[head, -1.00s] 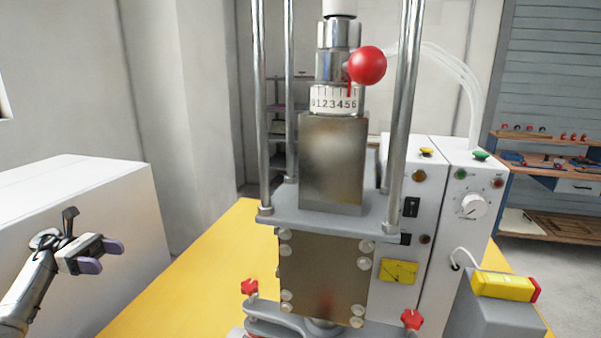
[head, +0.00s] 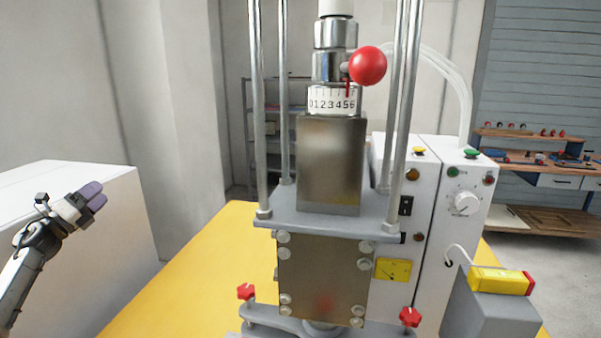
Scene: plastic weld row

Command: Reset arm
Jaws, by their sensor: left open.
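My left gripper (head: 93,197) shows at the left in the head view, in front of a white box-shaped block. Its two purple-grey fingers point up and to the right. It is open with nothing between the fingers, and it is well apart from the machine. My right gripper is not in view. The welding machine (head: 331,165) stands in the middle, with a red ball knob (head: 367,66) beside a numbered dial (head: 333,101).
The machine stands on a yellow table (head: 190,275), bare to its left. A white block (head: 110,235) stands at the left. A control box (head: 456,215) and a grey block with a yellow-topped part (head: 500,281) stand right. A workbench (head: 545,180) is behind.

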